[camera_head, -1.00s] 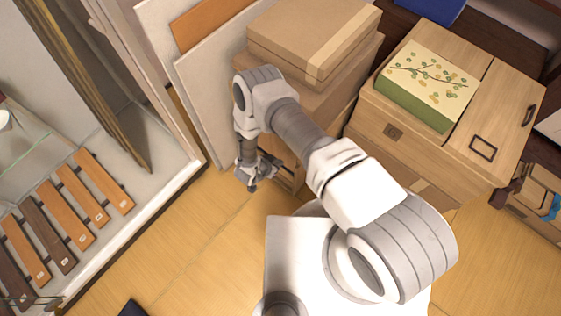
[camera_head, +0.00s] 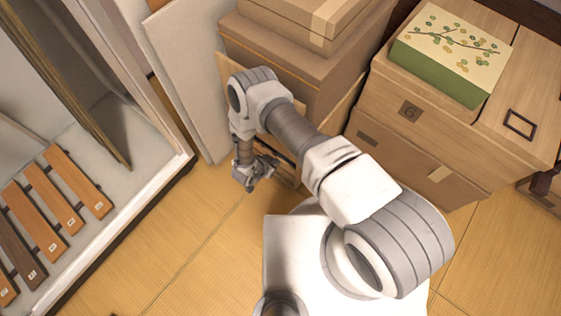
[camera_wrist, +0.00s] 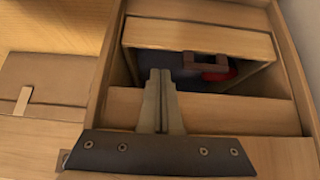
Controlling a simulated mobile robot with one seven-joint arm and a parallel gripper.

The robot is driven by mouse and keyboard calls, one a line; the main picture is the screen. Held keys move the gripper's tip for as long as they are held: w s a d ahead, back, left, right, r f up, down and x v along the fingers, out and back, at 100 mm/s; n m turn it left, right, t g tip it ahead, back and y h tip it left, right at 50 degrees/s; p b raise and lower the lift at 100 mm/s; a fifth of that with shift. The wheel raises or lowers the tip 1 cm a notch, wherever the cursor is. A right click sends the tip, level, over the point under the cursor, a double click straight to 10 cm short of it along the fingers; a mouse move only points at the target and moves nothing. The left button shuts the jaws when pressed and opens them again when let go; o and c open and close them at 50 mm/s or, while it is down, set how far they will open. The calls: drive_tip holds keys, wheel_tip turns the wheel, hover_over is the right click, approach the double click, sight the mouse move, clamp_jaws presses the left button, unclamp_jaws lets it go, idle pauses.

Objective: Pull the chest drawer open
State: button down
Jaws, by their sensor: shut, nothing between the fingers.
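The wooden chest (camera_wrist: 200,109) fills the middle of the wrist view. A pale drawer panel (camera_wrist: 190,38) shows across it, with a dark brown handle (camera_wrist: 205,60) at its lower edge. Below the panel is a dark gap, with something red and something bluish inside; how far the drawer stands out I cannot tell. My gripper (camera_wrist: 162,72) has its fingers together and empty, overlapping the gap left of the handle, and no contact shows. In the head view my gripper (camera_head: 252,184) hangs low before the chest front (camera_head: 286,164), which my arm largely hides.
Cardboard boxes (camera_head: 270,54) are stacked above the chest. Pale boards (camera_head: 185,75) lean at left, beside a raised ledge with wooden slats (camera_head: 77,180). Tatami floor (camera_head: 200,240) in front is clear.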

drive_tip(key=b+x, duration=0.3)
drive_tip(key=x, duration=0.6)
drive_tip(key=shift+w+d+f+b, duration=0.1)
drive_tip(key=shift+f+b, duration=0.05)
drive_tip(key=shift+b, duration=0.15)
